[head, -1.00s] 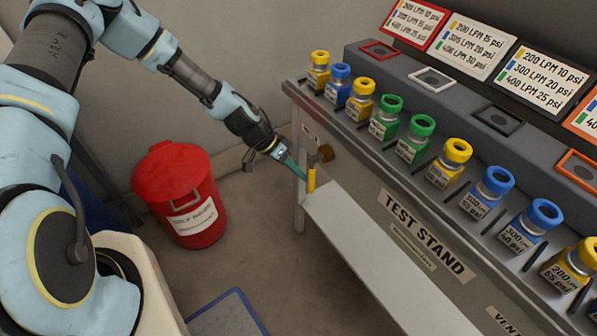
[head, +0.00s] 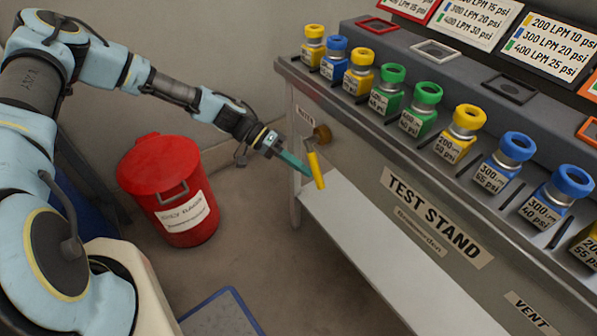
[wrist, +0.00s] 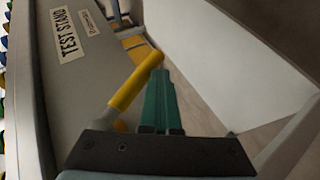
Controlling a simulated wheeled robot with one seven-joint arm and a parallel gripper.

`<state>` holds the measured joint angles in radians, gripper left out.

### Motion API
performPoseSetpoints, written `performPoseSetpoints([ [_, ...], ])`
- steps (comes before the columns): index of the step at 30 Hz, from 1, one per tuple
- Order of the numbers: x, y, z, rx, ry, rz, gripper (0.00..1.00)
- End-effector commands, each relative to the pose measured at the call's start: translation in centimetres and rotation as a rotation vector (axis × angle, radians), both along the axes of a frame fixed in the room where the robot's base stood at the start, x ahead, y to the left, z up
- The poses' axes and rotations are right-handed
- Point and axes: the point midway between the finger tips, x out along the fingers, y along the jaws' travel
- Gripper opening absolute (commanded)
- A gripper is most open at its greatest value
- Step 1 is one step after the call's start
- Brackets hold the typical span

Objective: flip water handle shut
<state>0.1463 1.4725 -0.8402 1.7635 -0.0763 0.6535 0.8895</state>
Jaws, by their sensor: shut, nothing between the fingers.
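The water handle (head: 314,165) is a yellow lever at the left end of the test stand, below a small label (head: 307,117) and beside a brass fitting (head: 322,133). It slants down and slightly right in the head view.
A pale shelf (head: 365,250) runs along the stand's front below the lever. Several bottles with coloured caps line the counter. A red bin (head: 175,190) stands on the floor left of my gripper. Open floor lies between bin and stand.

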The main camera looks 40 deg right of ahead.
Motion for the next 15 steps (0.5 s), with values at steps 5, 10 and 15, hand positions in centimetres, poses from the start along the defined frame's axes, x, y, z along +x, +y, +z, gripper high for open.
performPoseSetpoints([
  [5, -1.3, 0.1, -0.4, 0.008, 0.172, 0.001, 0.00],
  [10, -2.5, 0.1, 0.1, 0.017, 0.333, 0.000, 0.00],
  [15, -3.6, 0.2, 0.7, 0.026, 0.493, 0.001, 0.00],
])
